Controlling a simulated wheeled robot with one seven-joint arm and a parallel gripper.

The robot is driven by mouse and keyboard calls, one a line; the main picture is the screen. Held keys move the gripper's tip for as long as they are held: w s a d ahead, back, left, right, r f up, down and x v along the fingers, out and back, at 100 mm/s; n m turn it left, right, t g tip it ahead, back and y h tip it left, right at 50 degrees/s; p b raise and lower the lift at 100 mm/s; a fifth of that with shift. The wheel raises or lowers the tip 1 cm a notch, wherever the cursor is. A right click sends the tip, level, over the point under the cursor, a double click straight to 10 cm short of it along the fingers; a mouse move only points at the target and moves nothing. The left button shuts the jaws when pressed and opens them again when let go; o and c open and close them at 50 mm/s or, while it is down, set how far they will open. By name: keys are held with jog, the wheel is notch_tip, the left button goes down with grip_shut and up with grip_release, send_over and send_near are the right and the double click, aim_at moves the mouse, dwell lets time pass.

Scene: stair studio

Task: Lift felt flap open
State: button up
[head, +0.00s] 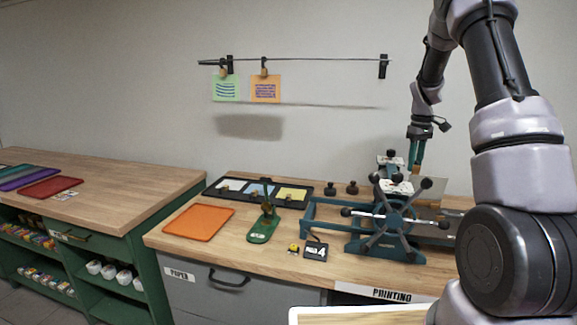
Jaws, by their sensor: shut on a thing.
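My gripper (415,162) is at the right, at the end of the arm that comes down from above. Its teal fingers point down behind the printing press (385,228). The fingers are shut on what looks like the edge of the felt flap (430,189), a pale grey-beige sheet. The flap appears raised at a slant behind the press wheel. The press has a blue-green frame, a dark spoked wheel and white-topped parts. The press wheel and my arm hide the flap's lower part and most of the press bed.
On the wooden bench are an orange tray (199,233), a green stand (263,228), a black tray with coloured cards (292,204), two dark knobs (341,188) and a small black pad (315,251). A lower counter (80,190) stands left. Cards hang from a wall rail.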

jog(key=shift+s+d, duration=0.1)
jog(key=shift+d, duration=0.2)
jog(key=o, duration=1.3)
jog(key=shift+a, duration=0.1)
jog(key=shift+r, duration=0.25)
jog(key=shift+a+r, duration=0.15)
jog(key=shift+r, duration=3.6)
